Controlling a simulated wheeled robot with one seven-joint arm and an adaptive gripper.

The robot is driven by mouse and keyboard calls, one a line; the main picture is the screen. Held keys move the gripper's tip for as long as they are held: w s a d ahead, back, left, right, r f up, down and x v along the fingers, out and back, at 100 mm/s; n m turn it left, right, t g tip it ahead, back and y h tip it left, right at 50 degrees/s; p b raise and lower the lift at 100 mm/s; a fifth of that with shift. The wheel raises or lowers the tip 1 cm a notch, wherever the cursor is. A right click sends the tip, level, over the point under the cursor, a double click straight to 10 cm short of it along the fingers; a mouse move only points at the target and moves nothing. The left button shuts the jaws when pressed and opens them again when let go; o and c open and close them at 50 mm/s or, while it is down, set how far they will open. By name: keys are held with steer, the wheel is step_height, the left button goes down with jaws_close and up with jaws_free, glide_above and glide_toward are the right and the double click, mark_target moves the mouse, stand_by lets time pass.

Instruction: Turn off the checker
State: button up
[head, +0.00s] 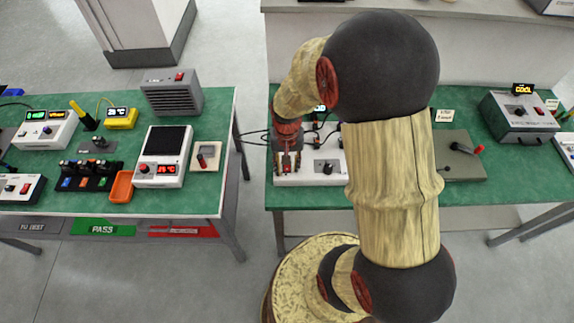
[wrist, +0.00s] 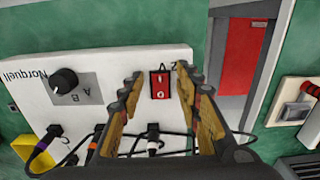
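A white box with a black knob and the word "Norquell" (wrist: 62,115) fills the left of the wrist view; it looks like the checker, though I cannot read that name on it. A red rocker switch (wrist: 160,85) with white marks is on its face. My gripper (wrist: 158,78) is open, with one finger on each side of the rocker and nothing held. I cannot tell whether the fingers touch the box, or which way the rocker is pressed. In the head view my gripper (head: 288,162) is over the left end of the white box (head: 312,180), partly hiding it.
Cables with plugs (wrist: 152,140) run along the box behind my fingers. A box with a red-tipped lever (head: 458,155) and a box under a "COOL" display (head: 519,115) stand to the right. A separate green bench (head: 208,200) at left holds several devices, beyond a floor gap.

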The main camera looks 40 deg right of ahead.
steer(key=shift+c, duration=1.2)
jaws_close()
steer(key=shift+r+p, duration=0.1)
steer(key=shift+p, duration=0.25)
steer(key=shift+w+d+r+g+y+p, duration=0.1)
steer(key=shift+g+y+p, duration=0.2)
steer(key=shift+g+p, duration=0.35)
steer(key=shift+w+d+g+y+p, duration=0.1)
steer(key=shift+w+g+y+p, duration=0.3)
steer(key=shift+p, duration=0.95)
steer(key=shift+s, duration=0.2)
